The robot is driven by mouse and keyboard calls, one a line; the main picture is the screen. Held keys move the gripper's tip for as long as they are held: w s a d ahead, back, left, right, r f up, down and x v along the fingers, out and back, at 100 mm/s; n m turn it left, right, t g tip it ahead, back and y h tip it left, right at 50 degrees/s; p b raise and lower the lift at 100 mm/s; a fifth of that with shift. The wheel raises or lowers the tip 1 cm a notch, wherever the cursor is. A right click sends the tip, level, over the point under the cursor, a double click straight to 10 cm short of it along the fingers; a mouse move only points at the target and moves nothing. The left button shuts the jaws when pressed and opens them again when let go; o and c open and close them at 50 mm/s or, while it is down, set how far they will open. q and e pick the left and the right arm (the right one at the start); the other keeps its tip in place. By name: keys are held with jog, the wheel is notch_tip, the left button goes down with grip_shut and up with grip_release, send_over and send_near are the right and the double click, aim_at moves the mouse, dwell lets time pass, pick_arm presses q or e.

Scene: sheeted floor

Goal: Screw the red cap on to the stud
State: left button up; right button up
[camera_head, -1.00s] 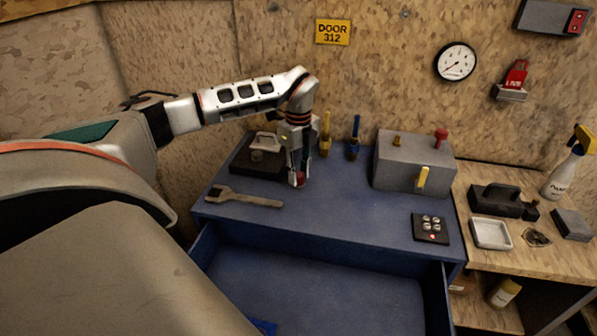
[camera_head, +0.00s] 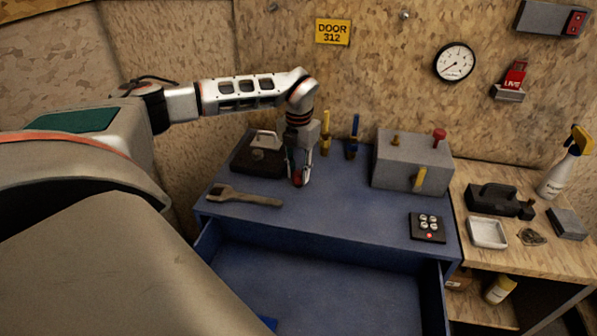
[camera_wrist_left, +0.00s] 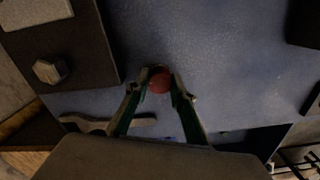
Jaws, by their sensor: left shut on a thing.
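The red cap (camera_wrist_left: 160,82) sits between the fingertips of my left gripper (camera_wrist_left: 160,86) in the left wrist view. In the head view the left gripper (camera_head: 300,178) points down over the blue bench top, shut on the cap (camera_head: 296,177). Whether the cap touches the bench is hard to tell. A grey hexagonal piece, seemingly the stud (camera_wrist_left: 48,71), stands on a dark block (camera_wrist_left: 85,50) to the left of the gripper. In the head view the dark block (camera_head: 243,160) is left of and behind the gripper, which is apart from it. My right gripper is out of view.
A wrench (camera_head: 245,197) lies in front of the block. Yellow and blue upright tools (camera_head: 352,140) and a grey box (camera_head: 405,160) stand behind and right. A small button panel (camera_head: 427,228) is at front right. An open drawer (camera_head: 330,290) juts out below. The bench centre is clear.

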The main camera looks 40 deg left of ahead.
pick_arm(q)
jog(key=m, duration=0.3)
jog(key=shift+r+m, duration=0.1)
jog(key=shift+m, duration=0.3)
jog(key=o, duration=1.2)
jog(key=shift+c, duration=0.8)
